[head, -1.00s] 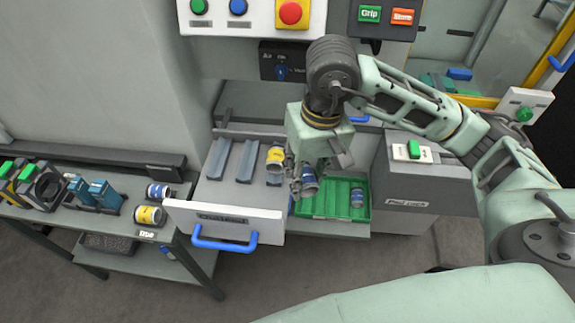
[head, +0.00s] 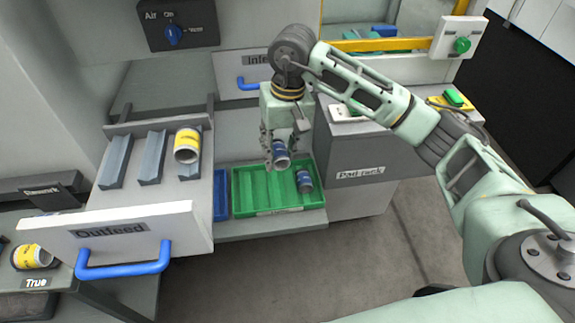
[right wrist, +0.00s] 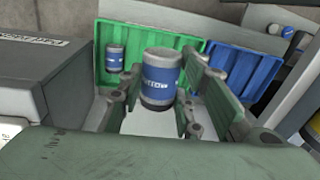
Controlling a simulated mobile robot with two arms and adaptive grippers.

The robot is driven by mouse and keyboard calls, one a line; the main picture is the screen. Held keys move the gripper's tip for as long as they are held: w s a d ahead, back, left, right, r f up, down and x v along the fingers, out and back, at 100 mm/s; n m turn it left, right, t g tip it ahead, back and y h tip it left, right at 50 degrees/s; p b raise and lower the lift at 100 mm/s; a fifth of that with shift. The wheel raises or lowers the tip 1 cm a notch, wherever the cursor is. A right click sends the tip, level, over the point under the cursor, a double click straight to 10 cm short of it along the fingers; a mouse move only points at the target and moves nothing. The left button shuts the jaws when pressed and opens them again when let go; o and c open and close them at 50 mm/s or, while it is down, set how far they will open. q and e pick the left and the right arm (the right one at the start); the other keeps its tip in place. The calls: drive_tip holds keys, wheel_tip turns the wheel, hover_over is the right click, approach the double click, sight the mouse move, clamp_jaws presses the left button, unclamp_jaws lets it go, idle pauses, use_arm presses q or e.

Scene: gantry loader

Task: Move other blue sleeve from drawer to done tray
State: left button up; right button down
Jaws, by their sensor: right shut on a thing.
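My right gripper (head: 281,160) is shut on a blue sleeve (head: 281,153), a silver cylinder with a blue band. It holds the sleeve upright above the green tray (head: 240,208); the sleeve also shows between the fingers in the right wrist view (right wrist: 160,78). Another blue sleeve (head: 304,181) lies in the right part of the green tray. The open drawer (head: 150,212), labelled Outfeed, holds a yellow sleeve (head: 187,146) on its right rail. The drawer's other rails are bare. My left gripper is not in view.
A blue tray (head: 221,193) stands between drawer and green tray. The grey Pad rack box (head: 360,165) stands to the right. A yellow sleeve (head: 33,257) sits on the side table at left. The left channels of the green tray are empty.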

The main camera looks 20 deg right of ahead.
use_arm(q)
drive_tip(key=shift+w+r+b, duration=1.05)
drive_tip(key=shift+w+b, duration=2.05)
drive_tip(key=shift+b, duration=1.15)
use_arm(e)
drive_tip(key=shift+m, duration=0.5)
drive_tip(key=shift+w+d+f+b, duration=0.2)
drive_tip(key=shift+w+f, duration=0.75)
drive_tip(key=shift+f, duration=1.3)
drive_tip(key=shift+w+d+f+b, duration=0.15)
drive_tip(key=shift+w+f, duration=0.85)
drive_tip(key=shift+f, duration=1.2)
drive_tip(key=shift+w+d+f+b, duration=0.15)
drive_tip(key=shift+w+f, duration=0.8)
drive_tip(key=shift+f, duration=1.3)
drive_tip(key=shift+d+f+b, duration=0.1)
drive_tip(key=shift+f+b, duration=0.3)
drive_tip(key=shift+f, duration=0.4)
drive_tip(key=shift+f+b, duration=0.75)
drive_tip(key=shift+f, duration=0.2)
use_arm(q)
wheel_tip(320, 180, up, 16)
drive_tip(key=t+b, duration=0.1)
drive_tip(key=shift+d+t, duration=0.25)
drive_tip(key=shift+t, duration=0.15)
use_arm(e)
drive_tip(key=shift+f, duration=0.8)
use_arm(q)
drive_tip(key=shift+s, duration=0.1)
